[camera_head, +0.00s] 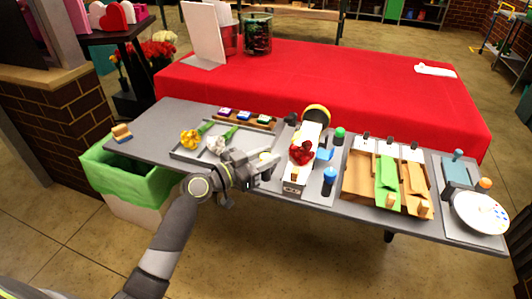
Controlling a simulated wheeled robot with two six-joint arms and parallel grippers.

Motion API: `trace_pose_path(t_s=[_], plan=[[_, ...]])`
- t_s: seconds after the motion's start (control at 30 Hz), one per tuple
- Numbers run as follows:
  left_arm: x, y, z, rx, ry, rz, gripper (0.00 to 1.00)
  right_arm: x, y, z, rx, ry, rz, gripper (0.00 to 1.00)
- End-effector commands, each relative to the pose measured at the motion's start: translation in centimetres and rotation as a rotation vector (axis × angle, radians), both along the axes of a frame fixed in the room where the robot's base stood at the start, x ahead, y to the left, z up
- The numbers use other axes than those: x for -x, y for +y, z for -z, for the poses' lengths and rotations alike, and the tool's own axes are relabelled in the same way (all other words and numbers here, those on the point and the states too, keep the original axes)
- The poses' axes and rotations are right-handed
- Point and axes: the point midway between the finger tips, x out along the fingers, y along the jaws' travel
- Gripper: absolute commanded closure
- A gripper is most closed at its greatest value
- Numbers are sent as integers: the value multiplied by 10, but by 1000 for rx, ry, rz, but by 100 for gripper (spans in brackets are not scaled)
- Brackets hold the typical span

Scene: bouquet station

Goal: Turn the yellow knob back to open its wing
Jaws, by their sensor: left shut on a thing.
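My left gripper (266,163) reaches in from the lower left to the left side of the grey wrapping station (294,187). It is shut on the yellow knob (264,156), of which only a small pale yellow part shows between the fingers. The yellow wing is not clear; the gripper and arm cover that side. My right gripper is not in view.
Right of the station are a wooden box with compartments (352,189) and a white round plate (480,212). A green-lined bin (115,172) stands at the left. A red-covered table (380,90) is behind.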

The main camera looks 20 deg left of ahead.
Motion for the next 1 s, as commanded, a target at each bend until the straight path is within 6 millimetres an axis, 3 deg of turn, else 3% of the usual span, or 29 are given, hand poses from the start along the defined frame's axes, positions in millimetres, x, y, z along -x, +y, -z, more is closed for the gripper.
trace_pose_path(t_s=[0.4, 1.0], plan=[[0, 0, -5, 6, 5, -333, 94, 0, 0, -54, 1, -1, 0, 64], [-1, 2, -6, 3, 5, -560, 94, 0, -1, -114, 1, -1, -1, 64]])
